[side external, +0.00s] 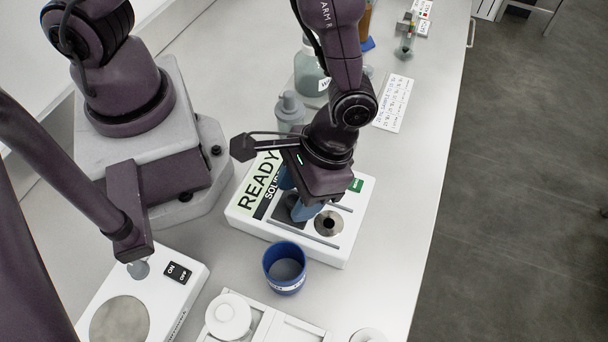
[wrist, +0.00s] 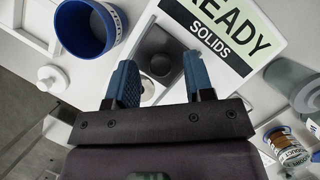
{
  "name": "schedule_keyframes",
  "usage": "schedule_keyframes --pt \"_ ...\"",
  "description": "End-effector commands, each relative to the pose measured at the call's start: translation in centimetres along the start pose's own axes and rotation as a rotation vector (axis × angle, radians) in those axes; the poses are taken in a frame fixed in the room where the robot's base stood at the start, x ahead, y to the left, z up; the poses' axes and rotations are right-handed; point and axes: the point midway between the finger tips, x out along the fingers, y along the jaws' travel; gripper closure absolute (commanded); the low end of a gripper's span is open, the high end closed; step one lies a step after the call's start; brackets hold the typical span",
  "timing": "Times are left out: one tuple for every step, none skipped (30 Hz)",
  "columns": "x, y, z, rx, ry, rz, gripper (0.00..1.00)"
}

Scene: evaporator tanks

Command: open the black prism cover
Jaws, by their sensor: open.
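The white instrument (side external: 285,237) has a screen reading READY and SOLIDS (side external: 262,185); the screen also shows in the wrist view (wrist: 228,35). A dark grey-black square cover (wrist: 158,48) with a round knob lies on its top, partly hidden under my gripper in the side view (side external: 283,209). Beside the cover, a round metal disc with a dark centre (side external: 328,224) shows uncovered. My gripper (side external: 293,197) points down over the cover. Its blue fingers are apart, one toward each side of the cover in the wrist view (wrist: 161,75). Whether they touch it cannot be told.
A blue cup (side external: 285,268) stands close in front of the instrument. A grey bottle (side external: 290,112) and a larger jar (side external: 309,72) stand behind it. A white ON/OFF device (side external: 150,295) sits at lower left. The bench is clear to the instrument's right.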

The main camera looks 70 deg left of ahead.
Motion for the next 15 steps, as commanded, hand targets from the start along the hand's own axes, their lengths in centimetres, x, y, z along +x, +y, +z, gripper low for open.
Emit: schedule_keyframes --pt "-0.5 0.0 -0.1 0.0 0.003 0.002 0.52" --pt "-0.8 0.1 -0.1 0.0 0.003 0.002 0.52" --pt "-1.3 0.1 -0.1 0.0 0.005 0.003 0.52" --pt "-1.8 0.1 -0.1 0.0 0.006 0.004 0.52" --pt "-2.4 0.1 -0.1 -0.001 0.007 0.004 0.52" --pt "-3.2 0.1 -0.1 -0.001 0.007 0.005 0.52" --pt "-3.9 0.1 -0.1 -0.001 0.007 0.005 0.52" --pt "-4.6 0.1 -0.1 0.0 0.008 0.005 0.52" --pt "-5.5 0.0 -0.1 0.0 0.009 0.005 0.52" --pt "-6.2 0.1 -0.1 0.0 0.008 0.005 0.52" --pt "-6.9 0.1 -0.1 -0.001 0.008 0.005 0.52" --pt "-7.8 0.0 -0.1 -0.001 0.007 0.005 0.52" --pt "-8.4 0.0 -0.1 -0.001 0.007 0.004 0.52" --pt "-9.0 0.0 -0.1 -0.001 0.007 0.004 0.52" --pt "-9.8 0.0 -0.1 -0.001 0.007 0.004 0.52"
